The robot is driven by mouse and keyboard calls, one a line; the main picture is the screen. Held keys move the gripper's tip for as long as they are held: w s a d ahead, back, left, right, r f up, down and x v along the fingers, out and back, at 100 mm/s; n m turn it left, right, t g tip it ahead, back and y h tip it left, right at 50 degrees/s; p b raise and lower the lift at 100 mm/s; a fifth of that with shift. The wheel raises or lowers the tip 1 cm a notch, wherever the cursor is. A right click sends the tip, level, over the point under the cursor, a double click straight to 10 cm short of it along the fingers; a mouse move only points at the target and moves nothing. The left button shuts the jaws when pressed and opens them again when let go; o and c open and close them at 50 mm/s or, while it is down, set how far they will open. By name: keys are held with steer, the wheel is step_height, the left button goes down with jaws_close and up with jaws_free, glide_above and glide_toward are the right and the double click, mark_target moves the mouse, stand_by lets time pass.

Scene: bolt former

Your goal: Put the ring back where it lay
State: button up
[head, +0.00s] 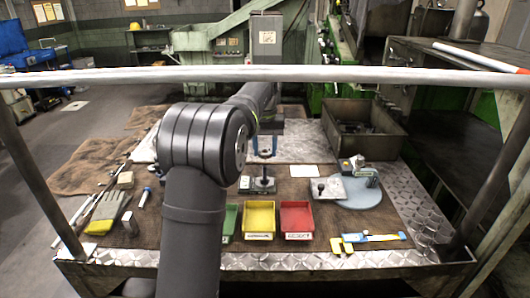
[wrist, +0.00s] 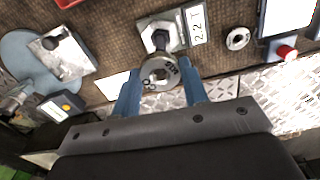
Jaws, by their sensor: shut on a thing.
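A steel ring with engraved marks (wrist: 160,72) is between the blue fingers of my gripper (wrist: 158,80), which is shut on it. In the head view my gripper (head: 264,146) points down over the mat, with the ring held above a small gauge stand (head: 258,185). Whether ring and stand touch is unclear. A second, smaller ring-like part (wrist: 238,38) lies on the mat to the right in the wrist view.
Green (head: 230,220), yellow (head: 259,219) and red (head: 296,219) trays stand at the front. A grey round plate (head: 358,196) with a block is at the right. A metal bin (head: 362,125) stands behind. Gloves (head: 108,210) and a yellow-blue caliper (head: 370,240) lie on the brown mat.

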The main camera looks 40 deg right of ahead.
steer(key=shift+r, duration=0.4)
steer(key=shift+c, duration=0.3)
